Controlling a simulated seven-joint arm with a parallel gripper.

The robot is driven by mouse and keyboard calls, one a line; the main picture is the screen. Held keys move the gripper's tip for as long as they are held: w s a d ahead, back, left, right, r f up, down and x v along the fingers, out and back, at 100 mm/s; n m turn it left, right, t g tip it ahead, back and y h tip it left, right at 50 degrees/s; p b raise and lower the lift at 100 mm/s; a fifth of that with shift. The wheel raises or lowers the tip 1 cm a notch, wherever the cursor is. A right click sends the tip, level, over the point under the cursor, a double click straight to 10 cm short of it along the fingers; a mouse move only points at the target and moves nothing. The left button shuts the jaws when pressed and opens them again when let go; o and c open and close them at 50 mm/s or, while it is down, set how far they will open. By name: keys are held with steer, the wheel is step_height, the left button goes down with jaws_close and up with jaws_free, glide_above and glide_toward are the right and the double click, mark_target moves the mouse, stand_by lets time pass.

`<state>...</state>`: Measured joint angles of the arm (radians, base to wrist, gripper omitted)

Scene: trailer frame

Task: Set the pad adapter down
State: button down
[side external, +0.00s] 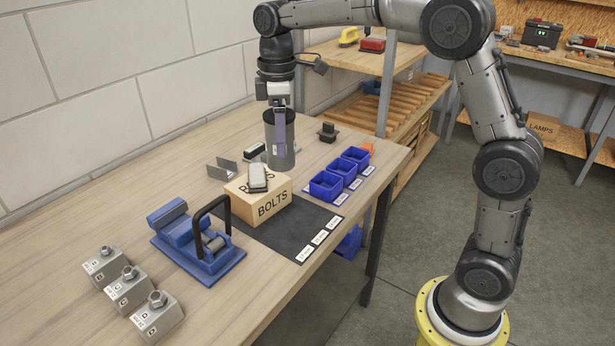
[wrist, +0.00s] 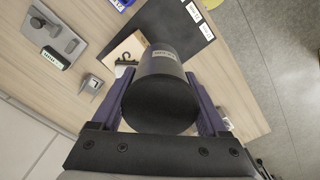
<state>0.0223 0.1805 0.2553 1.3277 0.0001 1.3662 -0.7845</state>
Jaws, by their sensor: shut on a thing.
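A dark grey cylinder (side external: 268,133), which I take to be the pad adapter, stands upright between the purple fingers of my gripper (side external: 281,148). My gripper is shut on it from above, near the back of the bench. In the wrist view the cylinder (wrist: 160,105) fills the space between both fingers, with its flat round end towards the camera. A small pale label shows on its side. I cannot tell whether its base touches the bench top (side external: 90,222) or hangs just above it.
A wooden BOLTS box (side external: 272,203) with a grey piece on top stands in front of the cylinder on a black mat (side external: 285,238). Blue bins (side external: 326,186) are to the right. A blue fixture (side external: 200,245) and metal blocks (side external: 157,318) are left. A grey bracket (side external: 222,170) is nearby.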

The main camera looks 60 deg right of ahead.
steer(key=s+d+f+n, duration=0.2)
steer(key=s+d+n, duration=0.5)
steer(key=d, duration=0.6)
steer(key=shift+f+n, duration=0.15)
steer(key=shift+n, duration=0.35)
steer(key=shift+w+d+f, duration=0.85)
steer(key=shift+w+f, duration=1.25)
steer(key=shift+w, duration=0.05)
steer(key=shift+w+d+f, duration=0.8)
steer(key=shift+w+f, duration=1.3)
steer(key=shift+w, duration=0.1)
steer(key=shift+w+d+f, duration=0.85)
steer(key=shift+w+f, duration=1.25)
steer(key=shift+w, duration=0.05)
steer(key=shift+f, duration=0.2)
